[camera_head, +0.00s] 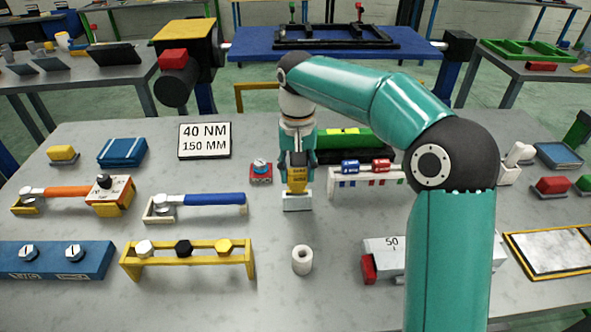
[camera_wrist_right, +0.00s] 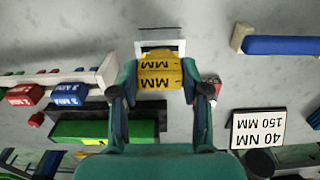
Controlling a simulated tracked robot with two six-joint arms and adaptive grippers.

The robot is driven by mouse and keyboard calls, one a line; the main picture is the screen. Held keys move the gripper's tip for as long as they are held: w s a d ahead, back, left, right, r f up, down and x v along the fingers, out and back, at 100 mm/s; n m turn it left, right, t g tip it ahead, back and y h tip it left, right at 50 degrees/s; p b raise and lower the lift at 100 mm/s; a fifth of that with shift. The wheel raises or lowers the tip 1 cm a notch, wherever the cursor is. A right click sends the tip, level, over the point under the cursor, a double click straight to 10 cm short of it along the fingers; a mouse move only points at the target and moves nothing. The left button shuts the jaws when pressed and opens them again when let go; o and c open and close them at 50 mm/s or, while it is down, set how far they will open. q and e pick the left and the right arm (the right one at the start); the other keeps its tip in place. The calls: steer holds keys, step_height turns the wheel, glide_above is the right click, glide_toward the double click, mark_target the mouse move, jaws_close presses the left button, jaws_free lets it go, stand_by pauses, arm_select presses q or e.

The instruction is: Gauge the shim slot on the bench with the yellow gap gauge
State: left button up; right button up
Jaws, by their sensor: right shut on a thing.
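The yellow gap gauge (camera_head: 297,186) has black lettering and stands upright between the fingers of my right gripper (camera_head: 297,166), which is shut on it. In the wrist view the gauge (camera_wrist_right: 160,72) sits between the two teal fingers of the right gripper (camera_wrist_right: 163,92). Its lower end meets the white shim slot block (camera_head: 297,203) on the bench. The block also shows in the wrist view (camera_wrist_right: 161,48). The slot itself is hidden, so I cannot tell whether the tip is inside it or only above it. My left gripper is not in view.
A white rack (camera_head: 366,183) with blue and red pieces stands close right of the gauge. A small red block with a dial (camera_head: 261,173) is close left. A white ring (camera_head: 302,261) stands in front. The grey bench (camera_head: 270,225) is clear between them.

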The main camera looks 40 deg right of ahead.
steer(key=shift+f+b, duration=0.9)
steer(key=shift+f, duration=0.6)
stand_by(0.4)
steer(key=shift+r, duration=0.1)
stand_by(1.0)
